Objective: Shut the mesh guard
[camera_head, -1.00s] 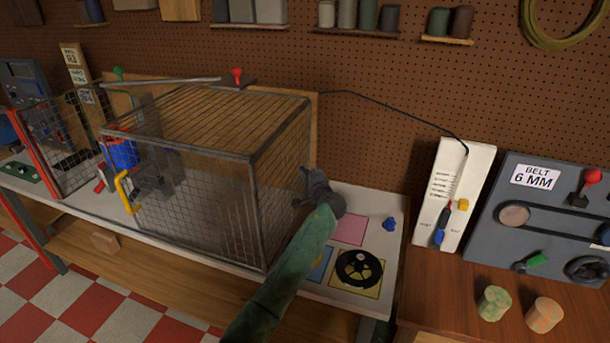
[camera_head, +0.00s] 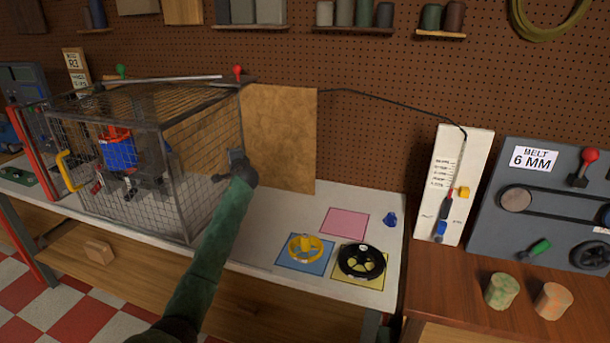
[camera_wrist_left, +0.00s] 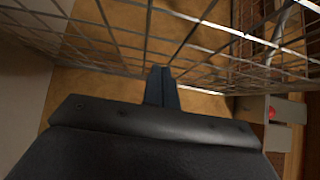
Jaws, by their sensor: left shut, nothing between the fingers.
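The mesh guard (camera_head: 125,185) is a grey wire box with a yellow handle (camera_head: 68,170) at its left front edge. It covers a blue and red part (camera_head: 118,150) seen through the wire. Its left front edge stands close to the red frame post (camera_head: 25,150); whether they touch, I cannot tell. My left gripper (camera_head: 236,158) is shut and empty at the guard's right end. In the left wrist view its fingertips (camera_wrist_left: 162,75) are at the wire mesh (camera_wrist_left: 190,35); contact is unclear. My right gripper is not in view.
To the right, a yellow ring part (camera_head: 306,248) lies on a blue square and a black wheel (camera_head: 361,262) on a yellow one. A pink square (camera_head: 345,221) is bare. A white gauge panel (camera_head: 458,185) stands further right.

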